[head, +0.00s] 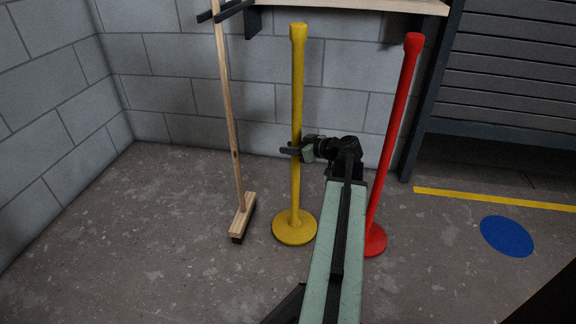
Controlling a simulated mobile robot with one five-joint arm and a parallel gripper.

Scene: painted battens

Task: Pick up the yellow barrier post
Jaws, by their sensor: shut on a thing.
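The yellow barrier post (297,90) stands upright in the middle of the head view, its round yellow base (294,231) on or very near the floor; I cannot tell which. My gripper (293,150) is shut on the post at about mid-height, coming in from the right. Part of the post is hidden behind the gripper's fingers. My arm reaches up to it from the bottom of the view.
A red barrier post (397,115) stands just right of my gripper, partly hidden by my arm. A wooden broom (230,120) leans at the left. A shelf (350,5) runs along the block wall behind. The floor at front left is clear.

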